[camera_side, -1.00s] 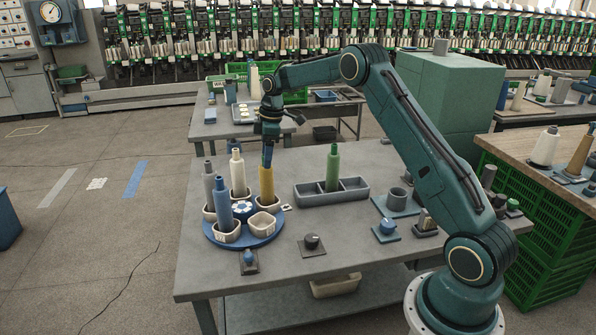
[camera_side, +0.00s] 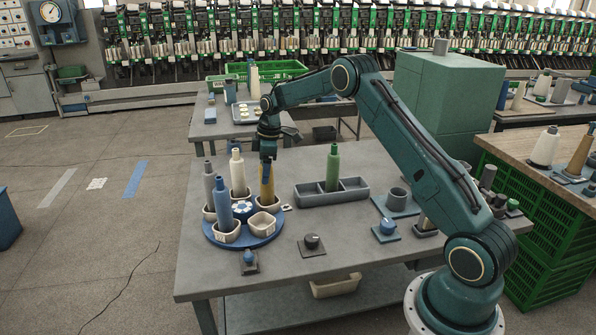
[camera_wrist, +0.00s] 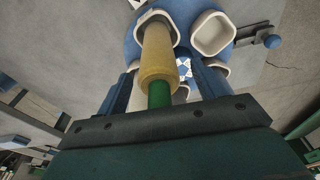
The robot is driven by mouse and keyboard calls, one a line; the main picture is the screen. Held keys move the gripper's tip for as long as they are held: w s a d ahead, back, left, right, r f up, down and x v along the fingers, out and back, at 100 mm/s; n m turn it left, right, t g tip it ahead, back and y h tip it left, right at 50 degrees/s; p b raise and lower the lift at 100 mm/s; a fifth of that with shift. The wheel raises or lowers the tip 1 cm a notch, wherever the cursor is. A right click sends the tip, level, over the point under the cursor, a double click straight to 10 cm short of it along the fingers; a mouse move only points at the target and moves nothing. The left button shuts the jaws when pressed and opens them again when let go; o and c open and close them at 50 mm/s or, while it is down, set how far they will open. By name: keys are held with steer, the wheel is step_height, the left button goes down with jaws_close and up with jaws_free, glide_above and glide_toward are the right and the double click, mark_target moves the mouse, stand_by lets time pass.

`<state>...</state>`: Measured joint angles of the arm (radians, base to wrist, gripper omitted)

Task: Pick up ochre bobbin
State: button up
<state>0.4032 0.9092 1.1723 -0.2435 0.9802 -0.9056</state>
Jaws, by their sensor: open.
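The ochre bobbin (camera_side: 267,188) stands in a cream cup on the blue round carousel (camera_side: 262,238). In the wrist view the ochre bobbin (camera_wrist: 157,55) points towards the camera, with a green tip nearest. My gripper (camera_side: 267,176) comes straight down over the bobbin's top, which it partly hides. In the wrist view my gripper (camera_wrist: 165,88) is open, its blue fingers on either side of the bobbin. I cannot tell whether either finger touches it.
A blue bobbin (camera_side: 222,205), a white bobbin (camera_side: 237,175) and a grey bobbin (camera_side: 209,185) stand in other carousel cups. One front cup (camera_side: 264,223) is empty. A grey tray (camera_side: 351,196) with a green bobbin (camera_side: 332,168) lies to the right.

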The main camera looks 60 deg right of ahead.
stand_by(0.3)
steer(key=c, duration=1)
steer(key=shift+r, duration=0.15)
steer(key=shift+r, duration=4.95)
